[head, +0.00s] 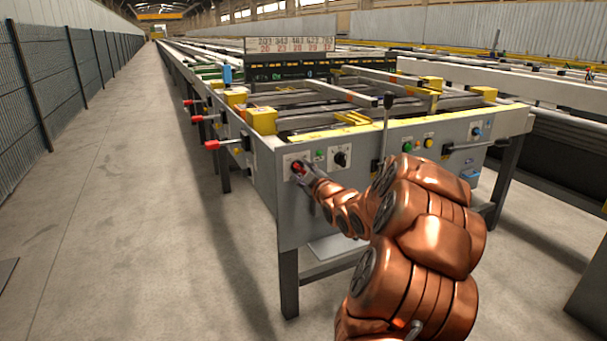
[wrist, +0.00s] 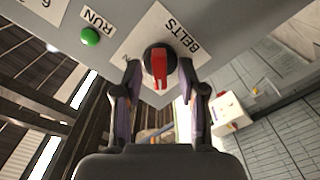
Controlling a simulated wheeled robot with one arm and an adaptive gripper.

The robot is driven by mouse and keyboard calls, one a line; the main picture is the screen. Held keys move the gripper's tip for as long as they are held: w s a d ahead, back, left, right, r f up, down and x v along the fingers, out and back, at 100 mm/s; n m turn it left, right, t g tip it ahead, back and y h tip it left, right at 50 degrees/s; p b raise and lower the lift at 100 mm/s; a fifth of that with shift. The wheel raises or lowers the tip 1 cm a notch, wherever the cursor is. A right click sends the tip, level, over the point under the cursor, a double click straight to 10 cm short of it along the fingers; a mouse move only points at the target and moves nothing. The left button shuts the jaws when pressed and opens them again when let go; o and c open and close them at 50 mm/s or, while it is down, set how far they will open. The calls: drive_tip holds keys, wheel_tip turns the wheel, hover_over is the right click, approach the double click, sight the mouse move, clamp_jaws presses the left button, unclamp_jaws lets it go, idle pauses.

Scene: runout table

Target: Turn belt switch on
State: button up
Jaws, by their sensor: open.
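The belt switch (wrist: 158,66) is a red knob on a round black base, on a white plate marked BELTS. In the wrist view the lettering appears upside down and the red handle points toward my gripper. My gripper (wrist: 160,78) is open, with one finger on each side of the knob. I cannot tell whether the fingers touch it. In the head view the red switch (head: 298,167) is at the left of the table's front panel, with my gripper (head: 306,174) right at it and partly covering it.
A green RUN button (wrist: 90,37) is beside the switch plate. A black rotary knob (head: 341,158) sits farther right on the panel. An upright lever (head: 386,128) stands nearby. Red-handled levers (head: 212,145) stick out at the table's left side. The left aisle floor (head: 120,200) is clear.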

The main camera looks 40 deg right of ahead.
drive_tip(key=shift+c, duration=0.3)
clamp_jaws()
drive_tip(key=shift+r+p, duration=0.1)
drive_tip(key=shift+p, duration=0.25)
drive_tip(key=m+p, duration=0.2)
drive_tip(key=p, duration=0.1)
drive_tip(key=shift+r+m+p, duration=0.2)
drive_tip(key=shift+m+p, duration=0.1)
drive_tip(key=shift+m, duration=0.1)
drive_tip(key=m+p, duration=0.6)
drive_tip(key=shift+p, duration=0.4)
drive_tip(key=m+p, duration=0.3)
drive_tip(key=m, duration=0.1)
drive_tip(key=shift+f+m, duration=0.15)
drive_tip(key=shift+m, duration=0.25)
drive_tip(key=shift+f+m+p, duration=0.15)
drive_tip(key=shift+m+p, duration=1)
drive_tip(key=shift+m, duration=1.05)
